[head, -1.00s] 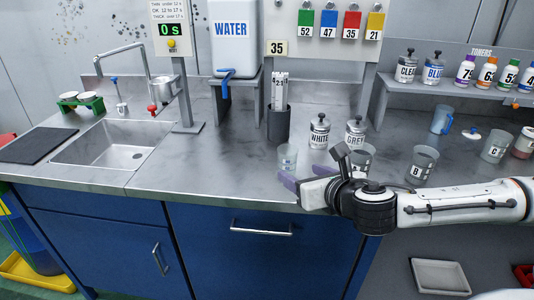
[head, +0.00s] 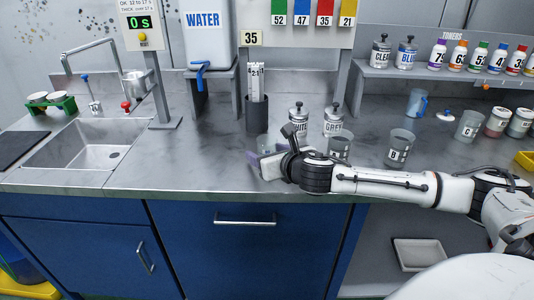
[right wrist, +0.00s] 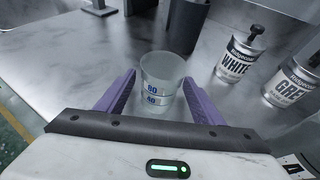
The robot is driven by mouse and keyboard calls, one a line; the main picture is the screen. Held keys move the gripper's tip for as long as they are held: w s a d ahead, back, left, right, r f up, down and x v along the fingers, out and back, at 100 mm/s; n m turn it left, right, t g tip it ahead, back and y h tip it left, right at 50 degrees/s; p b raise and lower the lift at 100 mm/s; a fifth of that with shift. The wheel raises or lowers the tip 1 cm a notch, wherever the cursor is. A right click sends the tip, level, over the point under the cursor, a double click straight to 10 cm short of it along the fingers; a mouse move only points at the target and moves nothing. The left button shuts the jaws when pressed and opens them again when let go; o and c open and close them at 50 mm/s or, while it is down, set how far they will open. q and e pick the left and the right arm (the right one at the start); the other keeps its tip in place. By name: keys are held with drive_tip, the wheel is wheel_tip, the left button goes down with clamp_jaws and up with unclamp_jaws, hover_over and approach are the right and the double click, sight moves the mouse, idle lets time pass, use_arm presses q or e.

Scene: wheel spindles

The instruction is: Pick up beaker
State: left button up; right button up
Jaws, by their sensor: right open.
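My left gripper is not in view.
A dark cylinder (head: 257,112) with white strips stands behind the beaker. The WHITE can (head: 298,119) and GREY can (head: 333,121) are to its right, then the B cup (head: 399,150). The sink (head: 90,152) is at left; counter between is clear.

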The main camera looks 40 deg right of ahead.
drive_tip(key=c, duration=1.1)
